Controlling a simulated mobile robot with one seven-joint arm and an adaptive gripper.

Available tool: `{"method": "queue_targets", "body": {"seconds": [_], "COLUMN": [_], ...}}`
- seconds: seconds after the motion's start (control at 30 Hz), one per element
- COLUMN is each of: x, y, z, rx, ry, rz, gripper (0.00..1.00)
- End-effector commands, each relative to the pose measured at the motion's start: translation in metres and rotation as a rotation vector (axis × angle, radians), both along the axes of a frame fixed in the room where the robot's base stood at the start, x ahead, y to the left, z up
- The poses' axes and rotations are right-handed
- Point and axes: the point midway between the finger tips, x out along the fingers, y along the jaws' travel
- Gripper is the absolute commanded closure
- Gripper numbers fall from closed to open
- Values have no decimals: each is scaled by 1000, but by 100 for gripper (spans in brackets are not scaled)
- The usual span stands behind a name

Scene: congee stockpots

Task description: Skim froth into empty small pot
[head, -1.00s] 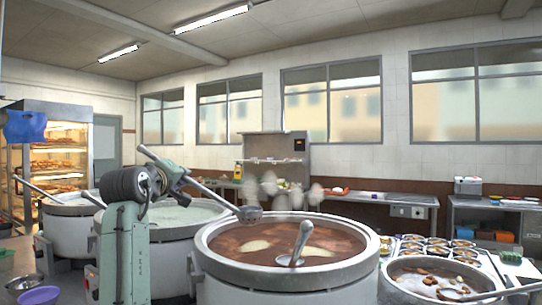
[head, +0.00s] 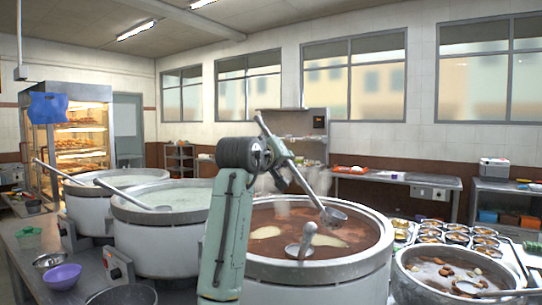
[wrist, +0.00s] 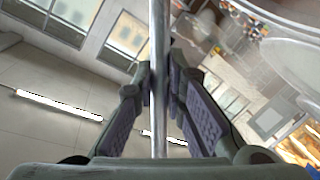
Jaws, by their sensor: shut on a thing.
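My gripper (head: 281,160) is shut on the handle of a steel ladle (head: 333,215). In the wrist view, the ladle's shaft (wrist: 159,35) runs between the finger pads of my gripper (wrist: 160,90). The ladle slants down to the right, its bowl above the back right of a large pot (head: 315,274) of brown broth. I cannot tell whether the bowl holds anything. Pale froth patches (head: 266,232) float on the broth. A second ladle (head: 304,242) rests in that pot. A dark-rimmed small pot (head: 122,296) at the bottom left is cut off; its inside is barely visible.
Two large pots of pale congee (head: 162,205) stand to the left, with ladles across them. A pot with brown pieces (head: 398,286) stands at the right, beside several filled small bowls (head: 430,236). A purple bowl (head: 62,277) and a metal bowl (head: 49,260) sit at the lower left.

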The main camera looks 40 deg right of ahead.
Motion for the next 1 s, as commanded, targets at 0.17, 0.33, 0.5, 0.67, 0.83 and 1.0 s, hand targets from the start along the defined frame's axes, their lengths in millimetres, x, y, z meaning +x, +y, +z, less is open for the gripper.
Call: {"method": "queue_targets", "body": {"seconds": [0.17, 0.33, 0.5, 0.67, 0.83, 1.0], "x": [-19, -15, -13, 0, 15, 28], "y": [-19, -16, -14, -1, 15, 30], "z": [-3, -33, -59, -80, -94, -108], "rx": [132, 133, 131, 71, -11, -84], "ry": [-131, -127, -126, -67, 9, 79], "rz": [1, 1, 1, 2, 1, 1], "gripper": [100, 100, 100, 100, 100, 100]}}
